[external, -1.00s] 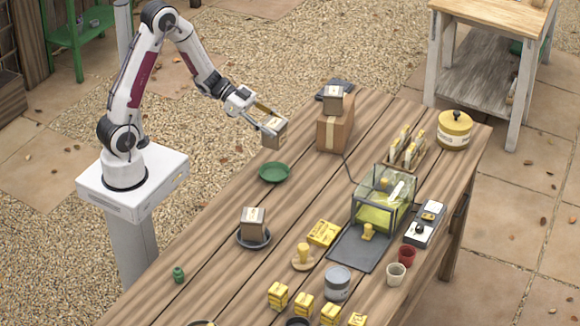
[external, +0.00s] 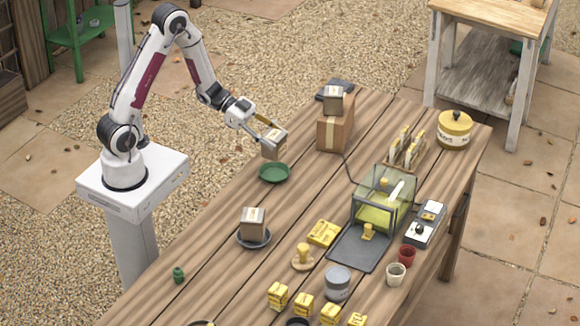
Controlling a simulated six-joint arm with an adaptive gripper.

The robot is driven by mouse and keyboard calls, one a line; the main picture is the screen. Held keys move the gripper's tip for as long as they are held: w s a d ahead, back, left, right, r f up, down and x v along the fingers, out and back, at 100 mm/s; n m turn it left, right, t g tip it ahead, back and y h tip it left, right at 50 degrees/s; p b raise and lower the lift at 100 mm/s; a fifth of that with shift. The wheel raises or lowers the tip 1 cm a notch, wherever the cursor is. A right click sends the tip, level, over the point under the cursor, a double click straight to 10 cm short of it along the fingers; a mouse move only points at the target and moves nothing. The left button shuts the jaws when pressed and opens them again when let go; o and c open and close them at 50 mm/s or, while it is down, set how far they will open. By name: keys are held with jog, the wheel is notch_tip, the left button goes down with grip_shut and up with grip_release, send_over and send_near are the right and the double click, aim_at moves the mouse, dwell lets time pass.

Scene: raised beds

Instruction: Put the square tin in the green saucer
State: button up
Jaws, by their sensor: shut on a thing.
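My gripper (external: 272,136) is shut on a square tin (external: 274,146), a small box-shaped tin with a pale top and brown-grey sides. It holds the tin slightly tilted, just above and behind the green saucer (external: 274,173). The saucer is a round, shallow dish, and it looks empty. Whether the tin's lower edge touches the saucer is hard to tell, but it appears a little above it. Two similar square tins show: one stands in a dark saucer (external: 253,238), and another (external: 333,98) stands on a cardboard box.
The cardboard box (external: 335,130) stands right of my gripper. A glass case (external: 383,200), a yellow canister (external: 454,130) and a rack of packets (external: 406,148) are farther right. Small yellow boxes (external: 278,295) line the front. The wooden table around the green saucer is clear.

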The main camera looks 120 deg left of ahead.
aim_at(274, 152)
jog(key=shift+f, duration=0.75)
jog(key=shift+f, duration=2.1)
jog(key=shift+f, duration=0.25)
jog(key=o, duration=1.3)
jog(key=shift+f, duration=0.1)
